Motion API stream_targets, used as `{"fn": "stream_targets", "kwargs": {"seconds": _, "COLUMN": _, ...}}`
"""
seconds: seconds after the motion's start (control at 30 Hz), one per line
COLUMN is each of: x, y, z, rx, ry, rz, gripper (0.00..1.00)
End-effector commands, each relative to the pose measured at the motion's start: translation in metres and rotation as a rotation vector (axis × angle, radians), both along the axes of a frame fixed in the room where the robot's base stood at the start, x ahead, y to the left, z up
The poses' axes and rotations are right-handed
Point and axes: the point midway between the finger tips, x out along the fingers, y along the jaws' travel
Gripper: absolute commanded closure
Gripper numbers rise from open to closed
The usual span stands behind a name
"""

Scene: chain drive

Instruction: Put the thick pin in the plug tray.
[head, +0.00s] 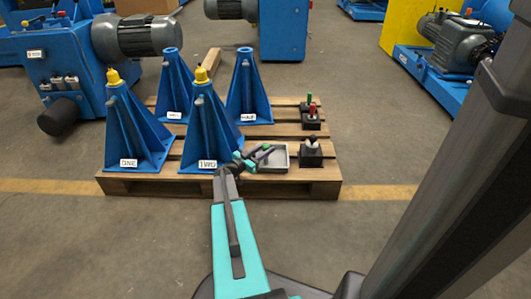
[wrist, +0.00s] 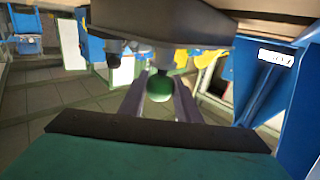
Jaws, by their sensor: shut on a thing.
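My gripper (head: 259,154) is shut on a green-knobbed pin, over the plug tray. The green knob (wrist: 160,87) sits between my two finger ends in the wrist view, and the knob also shows in the head view (head: 266,147). The pin's shaft is hidden, so I cannot tell its thickness. The plug tray (head: 286,166) is a shallow grey open box near the pallet's front edge, partly covered by my gripper. I cannot tell whether the pin touches the tray.
Several blue stands are on the wooden pallet (head: 325,188); stand TWO (head: 203,145) is just left of my gripper. Yellow plugs top stands ONE (head: 113,76) and TWO. Black blocks (head: 311,158) with a grey-topped, a red and a green piece stand to the right.

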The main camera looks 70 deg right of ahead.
Motion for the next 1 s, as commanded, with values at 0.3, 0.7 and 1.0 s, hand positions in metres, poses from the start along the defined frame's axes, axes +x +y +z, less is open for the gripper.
{"fn": "stream_targets", "kwargs": {"seconds": 0.3, "x": -0.0002, "y": 0.0000, "z": -0.0012, "rx": -0.002, "ry": 0.001, "rz": -0.001, "gripper": 1.00}}
{"fn": "stream_targets", "kwargs": {"seconds": 0.7, "x": -0.0004, "y": 0.0000, "z": -0.0044, "rx": 0.000, "ry": 0.000, "rz": -0.001, "gripper": 0.51}}
{"fn": "stream_targets", "kwargs": {"seconds": 1.0, "x": -0.0006, "y": -0.0001, "z": -0.0041, "rx": 0.000, "ry": 0.000, "rz": -0.001, "gripper": 0.51}}
